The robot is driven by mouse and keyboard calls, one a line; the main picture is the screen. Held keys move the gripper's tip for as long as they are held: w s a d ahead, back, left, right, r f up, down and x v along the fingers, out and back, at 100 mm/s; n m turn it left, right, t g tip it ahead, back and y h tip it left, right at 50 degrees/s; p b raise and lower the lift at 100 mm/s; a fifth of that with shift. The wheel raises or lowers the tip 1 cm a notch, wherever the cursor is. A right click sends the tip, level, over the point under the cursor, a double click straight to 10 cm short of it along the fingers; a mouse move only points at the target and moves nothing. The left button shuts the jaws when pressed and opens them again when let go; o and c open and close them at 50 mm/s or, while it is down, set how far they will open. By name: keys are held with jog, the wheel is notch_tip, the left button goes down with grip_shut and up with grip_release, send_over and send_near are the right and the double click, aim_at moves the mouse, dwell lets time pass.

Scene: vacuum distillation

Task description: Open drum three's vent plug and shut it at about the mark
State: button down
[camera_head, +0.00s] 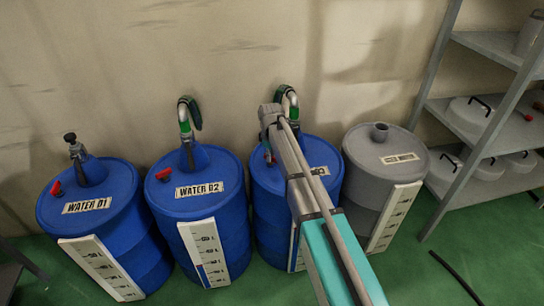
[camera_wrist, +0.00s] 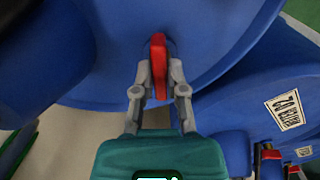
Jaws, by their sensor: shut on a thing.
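Drum three (camera_head: 262,200) is the third blue drum from the left, with its label mostly hidden by my arm. Its top also fills much of the wrist view (camera_wrist: 225,35). The red vent plug (camera_wrist: 159,62) stands on that top, and a bit of red shows beside my arm in the head view (camera_head: 269,156). My gripper (camera_wrist: 160,78) is shut on the red plug, one finger on each side. The scale board (camera_head: 295,248) on drum three's front is mostly hidden behind my arm, so its level and mark cannot be read.
Drums WATER 01 (camera_head: 90,235) and WATER 02 (camera_head: 160,215) stand to the left, each with a red plug. A grey drum (camera_head: 372,175) stands close on the right, beside a shelf rack (camera_head: 480,130). A green-banded hose (camera_head: 290,100) rises behind drum three. Green floor lies in front.

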jog(key=m, duration=0.5)
jog(key=shift+w+d, duration=0.1)
jog(key=shift+w, duration=0.2)
jog(key=shift+m, duration=2.3)
jog(key=c, duration=0.7)
grip_release()
jog(key=shift+c, duration=0.2)
jog(key=shift+o, duration=0.3)
jog(key=shift+s, duration=0.15)
jog(key=shift+s, duration=0.15)
